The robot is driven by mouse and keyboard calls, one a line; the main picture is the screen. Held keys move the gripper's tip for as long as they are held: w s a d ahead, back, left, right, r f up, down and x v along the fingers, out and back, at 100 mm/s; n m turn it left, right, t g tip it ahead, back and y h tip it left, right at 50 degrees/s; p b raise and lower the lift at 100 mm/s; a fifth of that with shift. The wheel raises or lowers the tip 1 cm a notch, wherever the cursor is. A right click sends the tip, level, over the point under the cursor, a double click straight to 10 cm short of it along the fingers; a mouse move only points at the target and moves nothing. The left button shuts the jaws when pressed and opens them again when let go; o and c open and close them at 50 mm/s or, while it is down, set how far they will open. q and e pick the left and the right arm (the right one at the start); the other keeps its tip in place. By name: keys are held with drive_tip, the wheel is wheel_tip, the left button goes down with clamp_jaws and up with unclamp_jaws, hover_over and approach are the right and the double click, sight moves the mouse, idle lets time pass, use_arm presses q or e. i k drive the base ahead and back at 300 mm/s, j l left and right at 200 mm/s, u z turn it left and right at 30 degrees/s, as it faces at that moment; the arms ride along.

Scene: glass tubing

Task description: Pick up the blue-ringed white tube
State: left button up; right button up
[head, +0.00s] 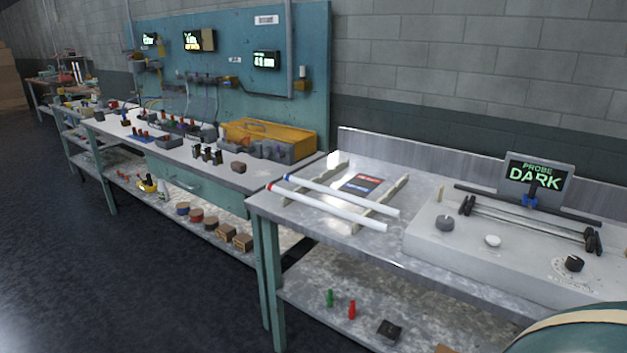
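The blue-ringed white tube (335,192) lies on the metal bench at the right, with its blue ring at the left end. It rests across two pale notched rails, the left rail (339,169) and the right rail (396,187). A similar white tube with a red end (322,208) lies roughly parallel on the near side, a small gap apart. Neither of my grippers shows in the head view.
A dark card (362,184) lies between the rails behind the tubes. Right of them stands a grey apparatus (432,243) with rods, knobs and a "PROBE DARK" display (538,174). A raised metal backsplash (420,160) runs behind. The bench front (300,226) is clear.

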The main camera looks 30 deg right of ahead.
sight(376, 206)
drive_tip(key=i, duration=1.7)
drive_tip(key=i+z, duration=0.2)
drive_tip(key=i, duration=0.2)
drive_tip(key=i+j+z, duration=0.25)
drive_tip(key=i, duration=0.15)
drive_tip(key=i+j+z, duration=0.2)
drive_tip(key=i, duration=0.15)
drive_tip(key=l+z, duration=0.1)
drive_tip(key=z, duration=1.7)
